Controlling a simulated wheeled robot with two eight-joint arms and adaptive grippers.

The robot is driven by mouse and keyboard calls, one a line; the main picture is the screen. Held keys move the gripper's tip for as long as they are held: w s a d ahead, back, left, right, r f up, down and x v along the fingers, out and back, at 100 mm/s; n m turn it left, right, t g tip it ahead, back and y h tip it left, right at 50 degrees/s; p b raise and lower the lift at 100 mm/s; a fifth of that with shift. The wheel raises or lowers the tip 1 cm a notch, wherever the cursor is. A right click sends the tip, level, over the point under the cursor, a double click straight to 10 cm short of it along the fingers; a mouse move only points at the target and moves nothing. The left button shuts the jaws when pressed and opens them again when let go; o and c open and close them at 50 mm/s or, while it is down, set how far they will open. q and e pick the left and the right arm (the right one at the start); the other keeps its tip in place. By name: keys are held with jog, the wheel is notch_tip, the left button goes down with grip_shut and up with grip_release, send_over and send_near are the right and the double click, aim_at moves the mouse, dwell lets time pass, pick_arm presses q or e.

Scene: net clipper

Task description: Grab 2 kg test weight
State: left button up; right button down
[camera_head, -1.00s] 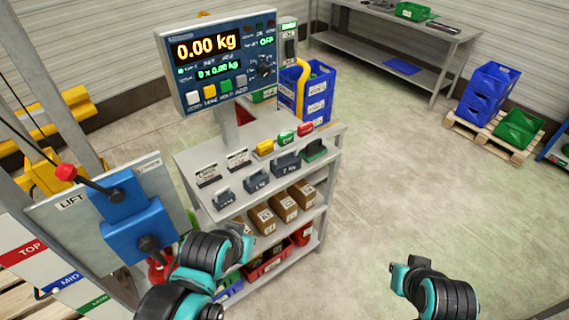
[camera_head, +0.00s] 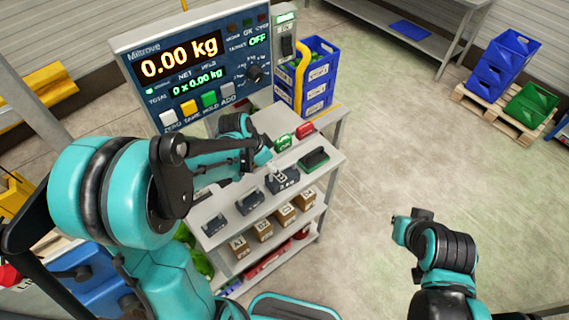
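The 2 kg test weight (camera_head: 283,181) is a dark grey block with a handle and a white label. It stands upright on the top shelf of the grey rack (camera_head: 262,215), at the right end of a row of three weights. My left gripper (camera_head: 271,167) is just behind and above it, at the end of my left arm. Its fingers are too small and too covered by the wrist to show whether they are open, or whether they touch the weight. My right arm is at the lower right, away from the rack, with no gripper fingers visible.
Two smaller weights (camera_head: 248,202) (camera_head: 213,225) stand to the left. A dark green-topped block (camera_head: 314,159), a green button (camera_head: 281,142) and a red button (camera_head: 305,130) are close by. The scale display (camera_head: 200,70) rises behind.

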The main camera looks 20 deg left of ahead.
pick_arm(q)
jog(key=x, duration=0.1)
jog(key=b+x, duration=0.1)
jog(key=shift+s+d+f, duration=0.15)
jog(key=shift+d+f, duration=0.1)
jog(key=b+x, duration=0.1)
jog(key=x, duration=0.3)
jog(key=shift+d+f+b, duration=0.2)
jog(key=shift+d+b, duration=0.05)
jog(key=shift+b, duration=0.1)
jog(key=shift+d+f, duration=0.1)
jog(key=shift+f, duration=0.15)
jog(key=c, duration=0.3)
jog(key=shift+r, duration=0.1)
grip_shut()
